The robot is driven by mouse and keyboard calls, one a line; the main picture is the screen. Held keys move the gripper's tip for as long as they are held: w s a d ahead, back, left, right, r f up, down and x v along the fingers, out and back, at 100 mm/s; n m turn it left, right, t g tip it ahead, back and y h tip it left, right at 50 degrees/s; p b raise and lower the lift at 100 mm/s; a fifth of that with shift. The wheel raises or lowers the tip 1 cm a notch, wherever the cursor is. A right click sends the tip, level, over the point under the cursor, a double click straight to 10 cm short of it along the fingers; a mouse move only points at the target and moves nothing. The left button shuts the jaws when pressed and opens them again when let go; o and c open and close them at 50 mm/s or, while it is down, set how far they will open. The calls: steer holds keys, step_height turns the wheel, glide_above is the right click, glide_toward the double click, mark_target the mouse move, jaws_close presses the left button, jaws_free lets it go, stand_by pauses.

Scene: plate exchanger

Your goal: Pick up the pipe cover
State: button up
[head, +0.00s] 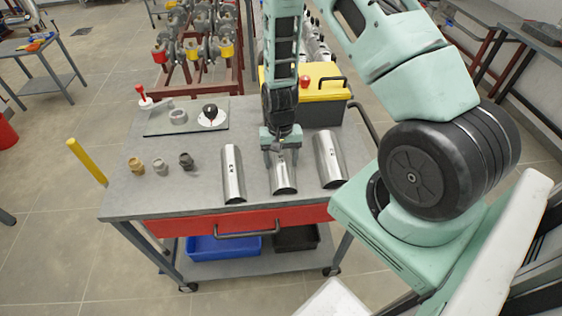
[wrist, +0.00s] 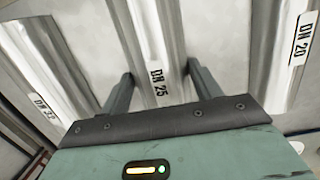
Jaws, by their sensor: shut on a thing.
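Three silvery half-round pipe covers lie side by side on the grey cart top. The middle cover (head: 284,178) is labelled DN 25 in the wrist view (wrist: 155,45). My gripper (head: 280,152) points down over its far part, with one finger on each long side; in the wrist view, the fingers (wrist: 160,78) are closed on this cover. I cannot tell whether it is clear of the cart top. The left cover (head: 232,173) and right cover (head: 329,160) stand apart on either side. The wrist view shows the DN 20 cover (wrist: 293,65) at right and another cover (wrist: 45,55) at left.
The cart top (head: 140,200) also holds several small fittings (head: 160,167) and a dark plate (head: 160,128) with valve parts. A yellow-lidded toolbox (head: 318,100) stands behind the covers. A red drawer (head: 240,222) and blue bin (head: 222,246) are below.

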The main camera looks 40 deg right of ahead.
mark_target(281, 158)
steer(key=shift+r, duration=0.15)
step_height(281, 158, up, 10)
steer(key=shift+f+b, duration=0.15)
steer(key=shift+b, duration=0.8)
